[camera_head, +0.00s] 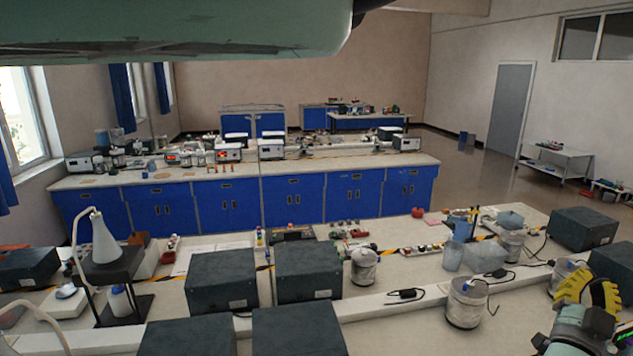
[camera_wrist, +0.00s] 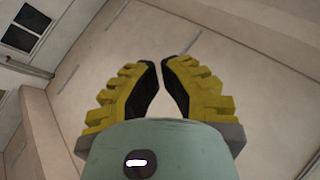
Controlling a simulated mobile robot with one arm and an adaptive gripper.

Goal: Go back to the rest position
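My gripper (camera_head: 588,290) shows at the lower right edge of the head view, with yellow ribbed fingers raised in front of the lab bench. In the wrist view my gripper (camera_wrist: 158,65) has its two yellow fingers with black pads leaning together. Only a narrow gap shows between the tips, and nothing is held there. The fingers are seen against bare wall and ceiling. A pale green part of my own arm fills the top left of the head view.
The near bench (camera_head: 400,270) carries dark boxes (camera_head: 222,280), a lamp (camera_head: 104,240), a white bucket (camera_head: 466,303) and a blue-tinted container (camera_head: 484,257). A cable and small device (camera_head: 406,294) lie near the bucket. A blue-fronted bench (camera_head: 226,206) stands behind. Open floor (camera_head: 480,185) shows at right.

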